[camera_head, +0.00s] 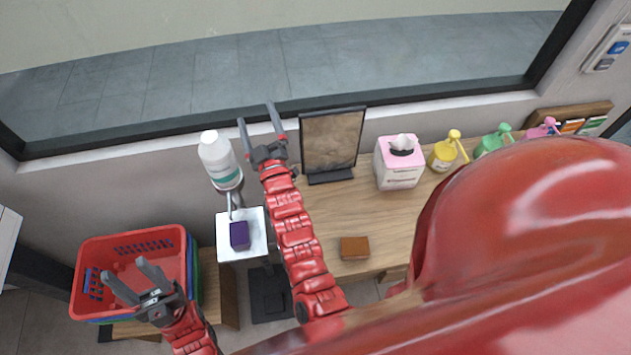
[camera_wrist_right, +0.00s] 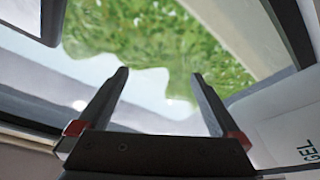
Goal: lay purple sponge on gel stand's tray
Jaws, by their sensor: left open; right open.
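The purple sponge (camera_head: 239,236) lies on the white tray (camera_head: 258,232) of the gel stand, within its edges, and no gripper touches it. The stand's white gel bottle (camera_head: 216,155) with a green label is above and behind the tray. My right gripper (camera_head: 255,113) is open and empty, raised to the right of the bottle. In the right wrist view its spread fingers (camera_wrist_right: 160,85) have nothing between them, and part of a white surface marked GEL (camera_wrist_right: 300,145) shows at the right. My left gripper (camera_head: 122,269) is open and empty, over the basket area left of the tray.
Stacked baskets, the top one red (camera_head: 93,258), stand at the left. The wooden counter (camera_head: 390,225) holds a brown block (camera_head: 354,248), a dark-framed sign (camera_head: 331,140), a pink tissue box (camera_head: 400,170) and coloured pump bottles (camera_head: 443,156). A window runs behind.

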